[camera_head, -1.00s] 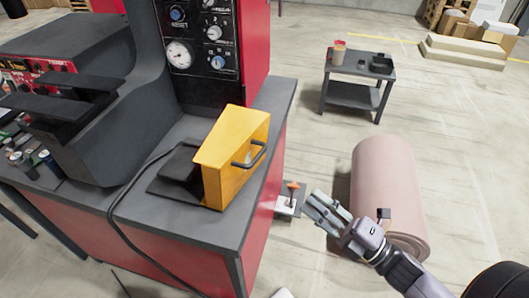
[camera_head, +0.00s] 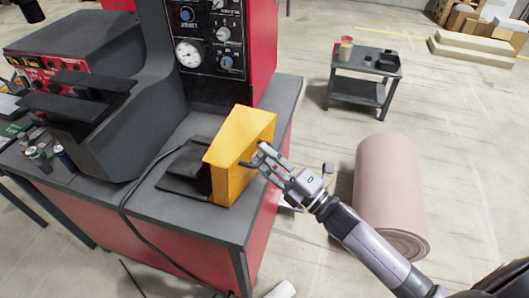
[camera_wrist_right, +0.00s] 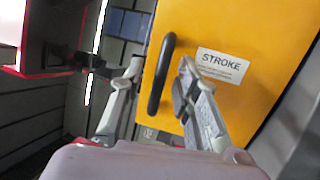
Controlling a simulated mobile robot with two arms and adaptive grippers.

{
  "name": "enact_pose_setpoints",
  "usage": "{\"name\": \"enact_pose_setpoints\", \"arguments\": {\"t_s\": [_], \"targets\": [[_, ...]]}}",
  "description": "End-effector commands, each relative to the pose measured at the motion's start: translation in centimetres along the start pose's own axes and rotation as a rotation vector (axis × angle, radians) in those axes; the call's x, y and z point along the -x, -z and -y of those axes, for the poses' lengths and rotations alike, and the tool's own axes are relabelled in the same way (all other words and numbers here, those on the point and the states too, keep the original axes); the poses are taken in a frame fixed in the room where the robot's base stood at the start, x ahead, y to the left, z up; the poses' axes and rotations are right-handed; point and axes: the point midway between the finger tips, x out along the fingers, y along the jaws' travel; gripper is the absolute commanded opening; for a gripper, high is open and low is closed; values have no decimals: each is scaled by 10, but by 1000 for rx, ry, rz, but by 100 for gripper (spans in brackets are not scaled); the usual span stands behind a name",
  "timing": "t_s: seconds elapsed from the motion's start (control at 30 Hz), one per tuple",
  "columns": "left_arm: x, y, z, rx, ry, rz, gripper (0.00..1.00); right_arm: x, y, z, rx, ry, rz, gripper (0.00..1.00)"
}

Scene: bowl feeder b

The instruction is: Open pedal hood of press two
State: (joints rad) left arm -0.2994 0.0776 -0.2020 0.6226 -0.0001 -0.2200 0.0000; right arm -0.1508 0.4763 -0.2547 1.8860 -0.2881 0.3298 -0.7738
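The yellow pedal hood (camera_head: 240,150) stands on the grey press table, over a dark pedal plate (camera_head: 180,172). Its black handle (camera_wrist_right: 161,75) is on the side facing my right arm, beside a white "STROKE" label (camera_wrist_right: 222,65). My right gripper (camera_head: 264,158) is at this handle. In the right wrist view, my right gripper's fingers (camera_wrist_right: 160,88) are apart, one on each side of the handle, with gaps visible. In the head view, the gripper partly hides the handle. My left gripper is not in view.
The press column with its gauge and knobs (camera_head: 207,38) rises behind the hood. A black cable (camera_head: 124,205) runs over the table edge. A small grey cart (camera_head: 360,91) stands farther back.

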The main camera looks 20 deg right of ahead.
Motion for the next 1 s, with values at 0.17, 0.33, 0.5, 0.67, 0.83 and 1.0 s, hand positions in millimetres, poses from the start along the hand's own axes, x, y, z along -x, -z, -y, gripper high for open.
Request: {"name": "enact_pose_setpoints", "arguments": {"t_s": [0.17, 0.33, 0.5, 0.67, 0.83, 1.0], "targets": [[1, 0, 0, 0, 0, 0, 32, -7, 0, 0, 0, 0, -1, 30], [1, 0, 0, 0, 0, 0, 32, -7, 0, 0, 0, 0, -1, 30], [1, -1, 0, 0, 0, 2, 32, -7, 0, 0, 0, 0, 0, 22], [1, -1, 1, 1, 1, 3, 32, -6, 0, 0, 0, 0, 0, 11], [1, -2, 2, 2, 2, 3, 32, -6, 0, 0, 0, 0, 0, 0], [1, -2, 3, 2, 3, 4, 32, -6, 0, 0, 0, 0, 0, 0]]}}
